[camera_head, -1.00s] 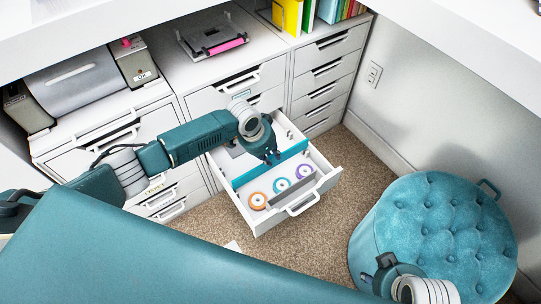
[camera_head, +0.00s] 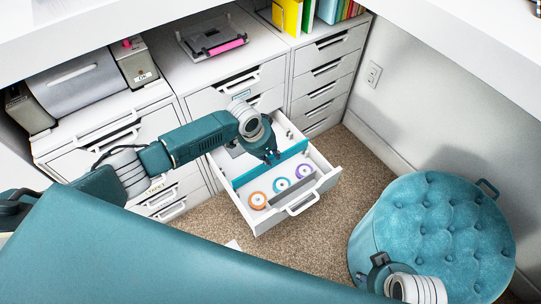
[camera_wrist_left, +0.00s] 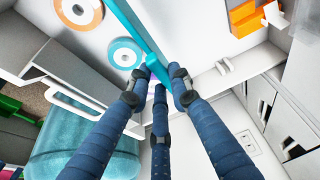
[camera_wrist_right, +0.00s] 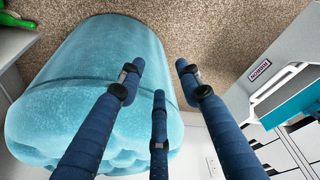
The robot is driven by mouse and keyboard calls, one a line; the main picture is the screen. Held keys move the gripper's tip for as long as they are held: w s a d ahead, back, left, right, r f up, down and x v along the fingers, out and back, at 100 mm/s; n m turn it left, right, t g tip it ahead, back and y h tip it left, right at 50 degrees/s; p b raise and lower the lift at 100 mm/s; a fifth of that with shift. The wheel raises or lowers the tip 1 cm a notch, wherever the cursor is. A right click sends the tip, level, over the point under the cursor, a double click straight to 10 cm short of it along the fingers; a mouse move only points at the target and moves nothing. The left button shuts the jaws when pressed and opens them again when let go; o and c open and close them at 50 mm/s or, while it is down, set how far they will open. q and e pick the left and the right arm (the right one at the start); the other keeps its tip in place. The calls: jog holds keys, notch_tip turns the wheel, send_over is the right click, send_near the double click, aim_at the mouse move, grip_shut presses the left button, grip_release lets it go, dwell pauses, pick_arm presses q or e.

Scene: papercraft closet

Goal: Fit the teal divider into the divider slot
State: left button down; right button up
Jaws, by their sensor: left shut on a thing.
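The teal divider (camera_head: 248,176) stands across the open white drawer (camera_head: 326,181), behind the tape rolls. My left gripper (camera_head: 272,158) is over the drawer and shut on the divider's upper edge, toward its right half. In the left wrist view the divider (camera_wrist_left: 133,25) is a long teal strip running up from between the fingers (camera_wrist_left: 160,74). The divider slot cannot be made out, and whether the divider's ends and lower edge sit in it is hidden. My right gripper (camera_head: 375,268) is open and empty beside the teal stool; it also shows in the right wrist view (camera_wrist_right: 159,68).
Orange (camera_head: 258,200), teal (camera_head: 281,185) and purple (camera_head: 304,171) tape rolls lie in the drawer's front part, near a grey strip (camera_head: 290,191). A tufted teal stool (camera_head: 440,225) stands at right. Drawer cabinets (camera_head: 325,75) line the back. Carpet (camera_head: 330,225) between drawer and stool is clear.

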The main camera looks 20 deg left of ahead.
jog(key=shift+w+r, duration=0.1)
jog(key=shift+r, duration=0.05)
dwell(0.3)
pick_arm(q)
jog(key=shift+p, duration=0.3)
pick_arm(e)
notch_tip(320, 180, down, 3)
jog(key=shift+r, duration=0.15)
jog(key=shift+r, duration=0.15)
dwell(0.6)
pick_arm(q)
jog(key=shift+p, duration=0.3)
pick_arm(e)
jog(key=shift+s+f, duration=0.25)
jog(key=shift+f, duration=0.75)
jog(key=shift+f, duration=0.2)
